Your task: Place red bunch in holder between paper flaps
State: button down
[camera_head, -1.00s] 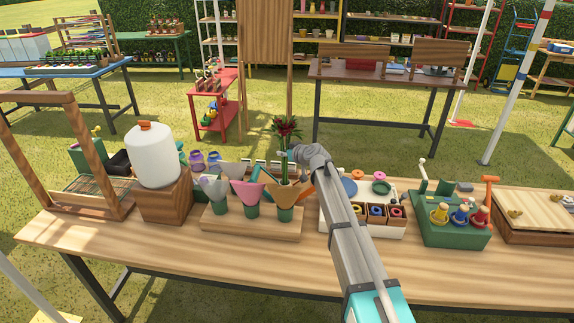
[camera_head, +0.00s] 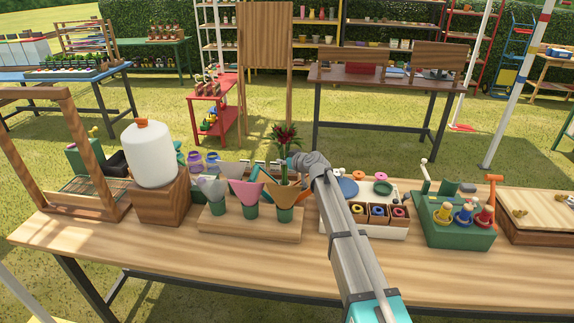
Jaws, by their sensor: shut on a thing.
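The red bunch (camera_head: 286,137) has dark red blooms, green leaves and green stems. It stands upright above and behind the rightmost holder. My gripper (camera_head: 288,163) is shut on its stems, mostly hidden behind my arm's end. The wooden holder stand (camera_head: 230,228) bears three green cups with paper flaps: a grey-white one (camera_head: 212,188) at left, a pink one (camera_head: 247,193) in the middle and a tan one (camera_head: 283,195) at right. The stems drop toward the tan flaps. I cannot tell whether their lower ends are inside the flaps or behind them.
A white jug (camera_head: 152,155) on a wooden block stands left of the holders. A white tray with spools (camera_head: 376,213) and a green box with coloured knobs (camera_head: 455,225) stand to the right. The table's front strip (camera_head: 200,262) is clear.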

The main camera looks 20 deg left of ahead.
jog(key=shift+f, duration=0.15)
jog(key=shift+c, duration=2.4)
grip_release()
jog(key=shift+r, duration=0.25)
jog(key=p+v, duration=0.4)
jog(key=v, duration=0.8)
jog(key=shift+p, duration=0.35)
jog(key=shift+s, duration=0.1)
